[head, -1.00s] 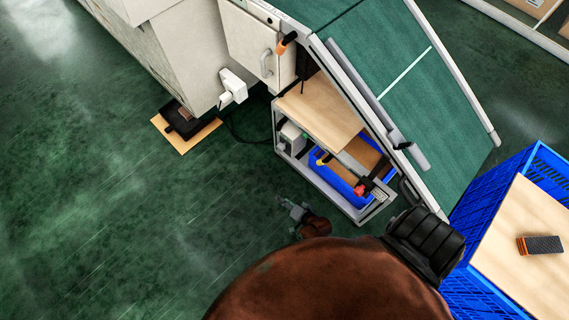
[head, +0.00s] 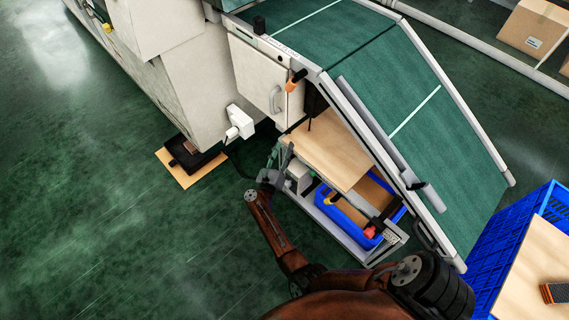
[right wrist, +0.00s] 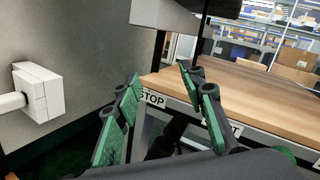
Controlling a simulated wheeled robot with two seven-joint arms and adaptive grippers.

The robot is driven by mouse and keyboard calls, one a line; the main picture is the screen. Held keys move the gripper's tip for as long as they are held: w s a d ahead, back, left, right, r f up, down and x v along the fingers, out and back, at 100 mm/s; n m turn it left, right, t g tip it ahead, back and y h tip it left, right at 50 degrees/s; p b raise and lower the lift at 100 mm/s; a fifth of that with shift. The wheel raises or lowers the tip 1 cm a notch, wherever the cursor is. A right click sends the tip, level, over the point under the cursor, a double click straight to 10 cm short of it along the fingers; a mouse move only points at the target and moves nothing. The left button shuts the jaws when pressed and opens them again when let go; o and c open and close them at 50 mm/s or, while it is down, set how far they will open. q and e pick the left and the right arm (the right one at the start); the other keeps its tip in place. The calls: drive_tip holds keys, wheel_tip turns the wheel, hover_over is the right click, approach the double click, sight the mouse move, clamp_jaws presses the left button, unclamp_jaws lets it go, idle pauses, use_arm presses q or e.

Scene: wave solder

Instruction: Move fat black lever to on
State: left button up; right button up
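I cannot surely pick out the fat black lever. A short, thick black knob (head: 259,25) stands upright on the machine's frame in the head view, but I cannot tell if it is the lever. A dark upright part (right wrist: 163,145) shows between my fingers in the right wrist view, below the wooden shelf's edge, partly hidden. My right gripper (right wrist: 160,78) is open with nothing between its green-padded fingers, in front of the shelf edge and its STOP label (right wrist: 153,98). In the head view the right gripper (head: 277,160) is left of the wooden shelf (head: 332,150). My left gripper is out of view.
A white box with a handle (head: 238,122) sticks out from the machine, left of my right gripper. A blue bin (head: 340,212) sits under the shelf. A blue crate (head: 490,250) stands at the right. The green floor at left is mostly clear.

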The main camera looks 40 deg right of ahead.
drive_tip(key=s+a+f+m+g+y+b, duration=0.3)
drive_tip(key=a+f+m+g, duration=0.35)
drive_tip(key=m+g, duration=0.6)
drive_tip(key=d, duration=0.1)
drive_tip(key=d+f+m+t+b, duration=0.1)
drive_tip(key=d, duration=0.1)
drive_tip(key=w+d+m+t+b, duration=0.1)
drive_tip(key=d, duration=0.1)
drive_tip(key=shift+f, duration=0.25)
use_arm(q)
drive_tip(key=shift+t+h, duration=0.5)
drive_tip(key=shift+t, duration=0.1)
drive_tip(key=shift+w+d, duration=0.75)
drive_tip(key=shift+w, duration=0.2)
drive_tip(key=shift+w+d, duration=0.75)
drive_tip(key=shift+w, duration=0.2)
use_arm(e)
drive_tip(key=shift+d+f, duration=0.15)
drive_tip(key=shift+d, duration=0.6)
drive_tip(key=shift+c, duration=0.3)
clamp_jaws()
